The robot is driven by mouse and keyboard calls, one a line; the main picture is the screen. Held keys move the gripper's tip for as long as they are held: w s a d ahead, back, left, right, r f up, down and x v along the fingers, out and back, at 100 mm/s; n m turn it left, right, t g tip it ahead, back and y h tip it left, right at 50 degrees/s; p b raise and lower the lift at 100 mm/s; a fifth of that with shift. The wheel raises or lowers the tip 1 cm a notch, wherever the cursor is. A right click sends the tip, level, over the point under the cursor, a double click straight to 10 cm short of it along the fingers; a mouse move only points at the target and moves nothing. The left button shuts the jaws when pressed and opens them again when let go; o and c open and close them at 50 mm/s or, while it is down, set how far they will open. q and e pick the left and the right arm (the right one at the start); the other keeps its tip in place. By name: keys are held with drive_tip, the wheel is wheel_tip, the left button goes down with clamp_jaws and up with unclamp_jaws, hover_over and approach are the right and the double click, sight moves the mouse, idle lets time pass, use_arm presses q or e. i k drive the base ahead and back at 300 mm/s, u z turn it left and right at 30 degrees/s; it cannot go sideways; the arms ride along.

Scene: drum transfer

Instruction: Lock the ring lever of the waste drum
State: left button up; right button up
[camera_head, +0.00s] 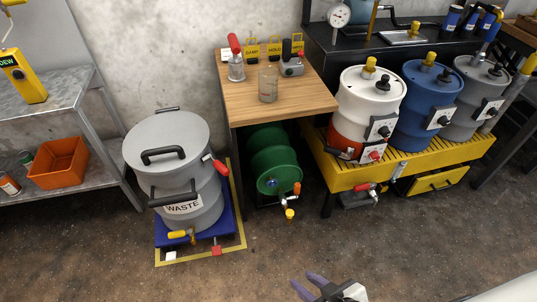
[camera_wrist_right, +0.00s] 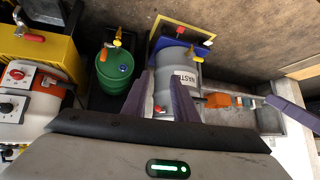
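The grey waste drum (camera_head: 205,205) stands upright on a blue base (camera_head: 212,228) at the left, its lid (camera_head: 183,133) on top. The ring lever (camera_head: 216,165) has a red handle that sticks out from the drum's right side near the rim. My right gripper (camera_head: 303,281) is open and empty at the bottom of the head view, well apart from the drum. In the right wrist view the drum (camera_wrist_right: 184,72) and lever handle (camera_wrist_right: 160,109) show beyond its open purple fingers. A purple finger (camera_wrist_right: 288,114), apparently my left gripper's, shows at the right there; its opening is unclear.
A wooden table (camera_head: 285,105) with a jar and clamps stands right of the drum, a green reel (camera_head: 275,160) beneath it. Several drums stand on a yellow pallet (camera_head: 350,178) farther right. A metal shelf (camera_head: 75,95) is at left. The front floor is clear.

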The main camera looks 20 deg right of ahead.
sight(222, 169)
drive_tip(key=z, duration=0.05)
drive_tip(key=i, duration=0.5)
drive_tip(key=z, duration=0.4)
drive_tip(key=k, duration=0.55)
drive_tip(key=z, duration=1)
drive_tip(key=i, duration=0.55)
drive_tip(key=u, duration=0.6)
drive_tip(key=i, duration=0.8)
drive_tip(key=u, duration=0.85)
